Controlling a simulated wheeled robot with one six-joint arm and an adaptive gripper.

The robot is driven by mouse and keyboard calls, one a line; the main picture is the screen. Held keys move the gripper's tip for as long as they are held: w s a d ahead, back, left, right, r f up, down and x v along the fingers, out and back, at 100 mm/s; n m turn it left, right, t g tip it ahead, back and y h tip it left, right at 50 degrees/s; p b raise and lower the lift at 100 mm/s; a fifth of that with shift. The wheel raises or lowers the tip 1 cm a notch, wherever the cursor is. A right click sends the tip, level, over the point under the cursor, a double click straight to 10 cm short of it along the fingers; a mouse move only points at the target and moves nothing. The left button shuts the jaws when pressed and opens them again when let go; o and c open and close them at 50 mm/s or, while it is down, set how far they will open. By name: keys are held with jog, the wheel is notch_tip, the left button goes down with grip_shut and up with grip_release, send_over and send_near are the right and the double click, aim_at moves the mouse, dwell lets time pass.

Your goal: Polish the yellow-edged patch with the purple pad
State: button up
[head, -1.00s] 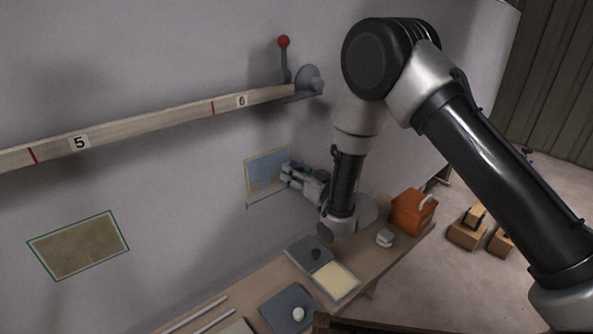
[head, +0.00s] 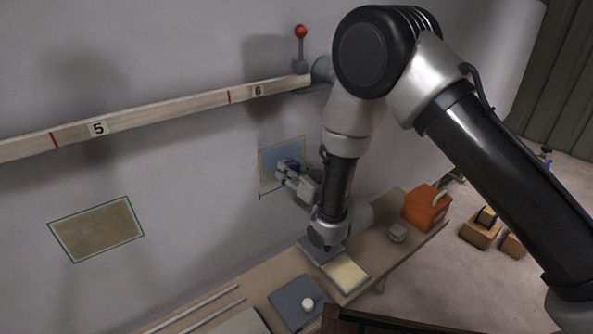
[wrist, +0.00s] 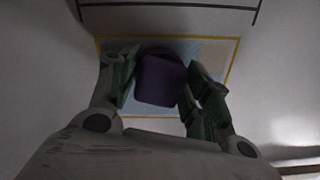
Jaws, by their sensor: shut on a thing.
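The yellow-edged patch (head: 270,162) is on the grey wall above the bench, blue-grey with tan areas along its edge. It also fills the middle of the wrist view (wrist: 215,52). My gripper (head: 288,170) is in front of the patch, its fingers on either side of the purple pad (wrist: 160,80). In the wrist view my gripper (wrist: 160,88) is shut on the pad. The pad lies over the patch's middle and hides part of it. I cannot tell whether the pad touches the surface. In the head view the pad (head: 291,163) shows only as a small purple spot.
A green-edged brown patch (head: 97,230) is on the wall at left. A wooden rail (head: 160,114) with number tags runs above, ending near a red-knobbed lever (head: 301,32).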

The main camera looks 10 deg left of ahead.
aim_at(261, 176)
jog(key=shift+s+a, duration=1.35)
jog(key=shift+s, duration=0.25)
jog(key=shift+s+a, duration=1.35)
jog(key=shift+s, duration=0.2)
jog(key=o, duration=0.3)
jog(key=c, duration=0.3)
jog(key=shift+s+d, duration=0.4)
jog(key=shift+d, duration=0.05)
jog(key=shift+d, duration=0.1)
jog(key=shift+v, duration=2.45)
